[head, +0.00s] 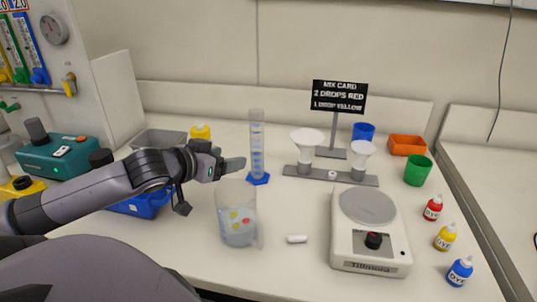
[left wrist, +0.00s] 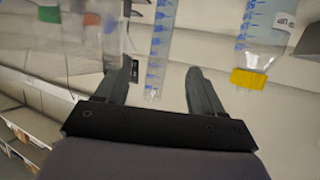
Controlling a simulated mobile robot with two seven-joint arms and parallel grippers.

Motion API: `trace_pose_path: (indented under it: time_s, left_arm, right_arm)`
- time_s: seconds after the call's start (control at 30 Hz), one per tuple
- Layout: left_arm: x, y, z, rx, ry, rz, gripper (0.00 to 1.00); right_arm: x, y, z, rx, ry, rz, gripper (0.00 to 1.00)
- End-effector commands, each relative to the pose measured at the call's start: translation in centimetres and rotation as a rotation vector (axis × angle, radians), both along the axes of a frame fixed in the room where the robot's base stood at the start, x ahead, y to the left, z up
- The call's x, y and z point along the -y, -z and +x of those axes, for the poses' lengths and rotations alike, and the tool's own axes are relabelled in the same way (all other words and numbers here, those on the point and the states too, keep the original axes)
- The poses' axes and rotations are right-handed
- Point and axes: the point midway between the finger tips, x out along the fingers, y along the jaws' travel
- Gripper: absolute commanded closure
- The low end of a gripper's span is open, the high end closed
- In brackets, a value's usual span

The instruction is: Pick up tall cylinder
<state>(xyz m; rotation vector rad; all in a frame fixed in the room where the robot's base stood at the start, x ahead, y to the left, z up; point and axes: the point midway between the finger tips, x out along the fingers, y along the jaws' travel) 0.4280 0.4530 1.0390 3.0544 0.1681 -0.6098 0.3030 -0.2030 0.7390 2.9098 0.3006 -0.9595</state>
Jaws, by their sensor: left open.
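The tall cylinder (head: 257,150) is clear with blue graduation marks and a blue foot. It stands upright on the bench just right of my left gripper (head: 233,165) in the head view. In the left wrist view the cylinder (left wrist: 158,50) shows beyond the gap between the two spread fingers of the left gripper (left wrist: 160,76). The left gripper is open and empty, and I see no contact with the cylinder. My right gripper is not in view.
A clear beaker (head: 237,225) stands close below the left gripper. A yellow-capped bottle (left wrist: 248,81) is close by in the wrist view. A stir bar (head: 297,239) lies in front.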

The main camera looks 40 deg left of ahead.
Motion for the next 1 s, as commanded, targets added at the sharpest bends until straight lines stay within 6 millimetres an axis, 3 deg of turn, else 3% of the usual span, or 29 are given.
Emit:
trace_pose_path:
  time_s: [0.5, 0.83, 1.0]
  left_arm:
    - [-0.5, 2.4, 5.3, 0.003, 0.004, 0.004, 0.32]
    - [-0.8, 2.8, 6.2, 0.001, 0.001, 0.004, 0.32]
    - [-0.8, 3.3, 7.0, 0.001, 0.004, 0.006, 0.32]
  right_arm:
    - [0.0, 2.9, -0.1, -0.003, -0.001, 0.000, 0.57]
    - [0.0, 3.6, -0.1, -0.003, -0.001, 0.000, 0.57]
    - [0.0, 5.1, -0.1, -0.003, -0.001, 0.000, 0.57]
